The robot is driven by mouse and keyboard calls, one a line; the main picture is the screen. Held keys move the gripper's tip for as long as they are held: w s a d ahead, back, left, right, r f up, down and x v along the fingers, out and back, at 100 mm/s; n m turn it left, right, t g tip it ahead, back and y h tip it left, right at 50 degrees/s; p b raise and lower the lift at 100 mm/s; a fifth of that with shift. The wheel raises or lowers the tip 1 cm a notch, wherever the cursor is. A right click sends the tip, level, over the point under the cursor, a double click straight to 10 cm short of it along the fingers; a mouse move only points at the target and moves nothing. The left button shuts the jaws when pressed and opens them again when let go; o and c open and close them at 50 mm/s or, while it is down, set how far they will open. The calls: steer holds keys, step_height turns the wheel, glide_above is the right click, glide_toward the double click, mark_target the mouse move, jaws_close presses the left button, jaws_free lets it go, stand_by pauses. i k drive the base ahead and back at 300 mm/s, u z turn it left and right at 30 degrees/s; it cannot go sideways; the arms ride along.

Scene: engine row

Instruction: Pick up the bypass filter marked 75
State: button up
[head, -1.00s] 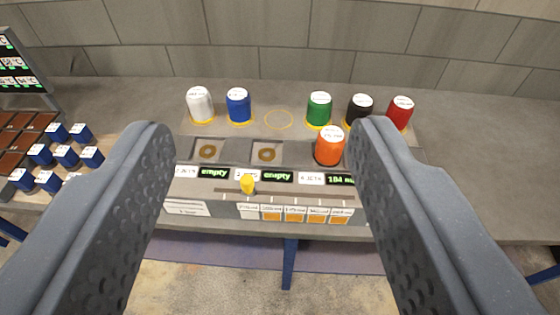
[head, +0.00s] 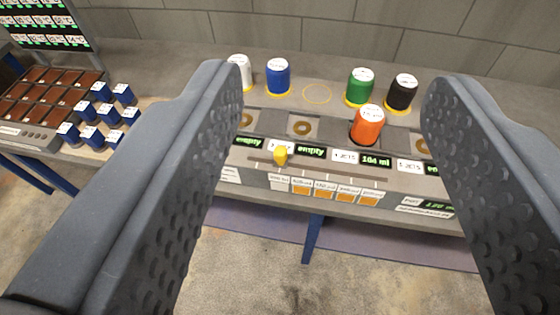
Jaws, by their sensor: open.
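My gripper (head: 332,85) is open and empty, its two dark fingers wide apart in front of the bench. Several capped filters stand beyond it: a white one (head: 241,75) partly behind the left finger, a blue one (head: 278,78), a green one (head: 360,88) and a black one (head: 401,95). An orange filter (head: 368,127) sits closer, in a socket above a display reading 104 ml. The filters' top labels are too small to read, so I cannot tell which is marked 75.
The test bench (head: 330,128) has two sockets with displays reading empty, a yellow knob (head: 281,155) and a vacant yellow ring (head: 317,93). At left are small blue blocks (head: 90,138), a brown-celled tray (head: 40,95) and a green-lit board (head: 45,25).

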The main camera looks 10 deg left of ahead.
mark_target(369, 120)
steer(key=z, duration=0.35)
steer(key=k, duration=0.5)
steer(key=z, duration=0.2)
steer(key=i, duration=1.2)
steer(key=z, duration=0.7)
